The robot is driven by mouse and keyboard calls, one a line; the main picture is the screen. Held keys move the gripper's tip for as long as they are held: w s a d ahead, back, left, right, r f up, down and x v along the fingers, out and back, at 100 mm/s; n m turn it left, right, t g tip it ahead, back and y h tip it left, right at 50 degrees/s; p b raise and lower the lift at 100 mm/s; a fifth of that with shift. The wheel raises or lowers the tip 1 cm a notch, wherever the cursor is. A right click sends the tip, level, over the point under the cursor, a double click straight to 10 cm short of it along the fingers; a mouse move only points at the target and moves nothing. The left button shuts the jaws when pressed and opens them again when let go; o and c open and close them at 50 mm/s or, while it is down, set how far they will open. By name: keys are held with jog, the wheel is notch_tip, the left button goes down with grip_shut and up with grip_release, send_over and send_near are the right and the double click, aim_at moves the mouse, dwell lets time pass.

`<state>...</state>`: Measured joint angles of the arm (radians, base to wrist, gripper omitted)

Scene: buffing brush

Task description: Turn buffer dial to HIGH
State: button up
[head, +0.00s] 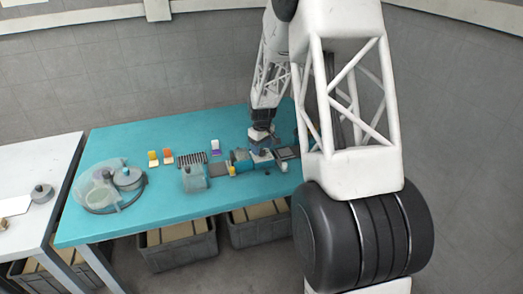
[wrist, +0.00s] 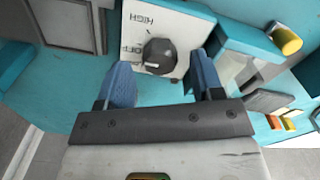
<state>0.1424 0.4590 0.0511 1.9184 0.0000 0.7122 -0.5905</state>
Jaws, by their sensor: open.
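The buffer dial (wrist: 158,55) is a dark round knob on a white panel (wrist: 185,28) in the wrist view. The panel reads HIGH above the knob and OFF at its left. The white mark on the knob lies at its lower left, on the OFF side rather than toward HIGH. My gripper (wrist: 163,75) is open, with one blue finger on each side of the knob. I cannot tell whether either finger touches it. In the head view my gripper (head: 261,139) is over the right part of the teal table, and the dial is not clear there.
The teal table (head: 130,212) holds a clear round tray (head: 97,207) at the left and a grey-teal box (head: 194,178) near the middle. A yellow-ended cylinder (wrist: 286,40) is right of the panel. Grey bins (head: 178,256) stand below the table.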

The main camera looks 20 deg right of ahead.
jog(key=shift+f, duration=0.8)
jog(key=shift+c, duration=0.2)
jog(key=c, duration=0.9)
